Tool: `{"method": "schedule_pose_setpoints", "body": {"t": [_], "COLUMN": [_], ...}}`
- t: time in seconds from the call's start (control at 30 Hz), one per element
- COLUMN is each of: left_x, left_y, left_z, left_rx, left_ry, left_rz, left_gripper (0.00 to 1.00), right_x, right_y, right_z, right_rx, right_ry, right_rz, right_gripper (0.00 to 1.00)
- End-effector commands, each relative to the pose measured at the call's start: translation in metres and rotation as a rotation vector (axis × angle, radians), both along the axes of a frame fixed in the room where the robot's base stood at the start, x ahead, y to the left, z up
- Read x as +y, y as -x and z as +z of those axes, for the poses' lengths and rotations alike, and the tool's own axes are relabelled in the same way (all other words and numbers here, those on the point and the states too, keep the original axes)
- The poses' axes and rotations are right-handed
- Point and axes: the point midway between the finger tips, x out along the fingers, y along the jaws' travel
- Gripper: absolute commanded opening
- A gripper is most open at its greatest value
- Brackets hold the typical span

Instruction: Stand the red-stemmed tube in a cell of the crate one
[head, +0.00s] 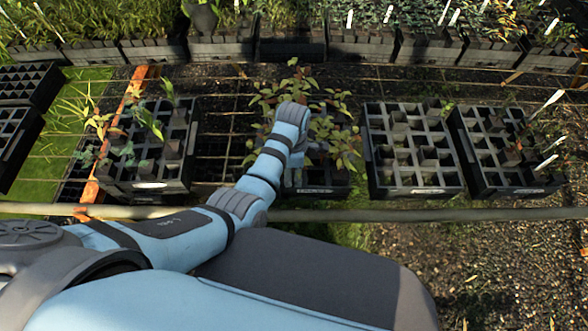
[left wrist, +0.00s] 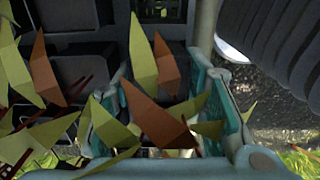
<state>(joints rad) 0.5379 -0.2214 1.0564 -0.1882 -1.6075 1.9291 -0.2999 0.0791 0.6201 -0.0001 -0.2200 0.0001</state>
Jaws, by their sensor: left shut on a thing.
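My left gripper (head: 297,178) hangs over the middle crate (head: 318,190), its fingers mostly hidden by my wrist and by leaves. In the left wrist view the gripper (left wrist: 165,125) is shut on a plant tube whose green and red-brown leaves (left wrist: 155,115) stand between the teal finger pads. Dark red stems show low among the leaves; the tube itself is hidden. In the head view, reddish-green foliage (head: 338,142) spreads around the gripper, and I cannot tell which leaves belong to the held tube. Which crate is crate one does not show. My right gripper is not in view.
A crate with several seedlings (head: 150,186) stands at the left. Two black crates (head: 418,191) and (head: 512,189) with many empty-looking cells stand at the right, the farther one with white labels. A row of planted crates (head: 365,47) lines the back. A pale pole (head: 450,215) crosses in front.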

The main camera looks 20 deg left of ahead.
Motion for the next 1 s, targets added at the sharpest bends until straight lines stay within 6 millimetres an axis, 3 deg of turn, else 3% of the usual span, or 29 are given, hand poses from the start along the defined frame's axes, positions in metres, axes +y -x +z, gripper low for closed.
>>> {"method": "schedule_pose_setpoints", "body": {"t": [0.23,0.27,0.4,1.0], "left_x": [0.0001,0.0001,0.0001,0.0000], "left_y": [-0.0003,-0.0004,-0.0004,-0.0009], "left_z": [-0.0041,-0.0041,-0.0040,0.0014], "left_rx": [-0.001,-0.001,-0.001,-0.003], "left_ry": [0.000,0.000,0.000,-0.001], "left_rz": [0.000,0.000,0.000,0.000], "left_gripper": [0.00,0.43,0.63,0.63], "right_x": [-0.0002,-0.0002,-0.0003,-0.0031], "right_y": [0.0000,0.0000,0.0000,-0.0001], "right_z": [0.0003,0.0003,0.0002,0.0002], "right_rx": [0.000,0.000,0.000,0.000], "right_ry": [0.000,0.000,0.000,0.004], "right_rz": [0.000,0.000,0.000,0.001], "right_gripper": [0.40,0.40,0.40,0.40]}}
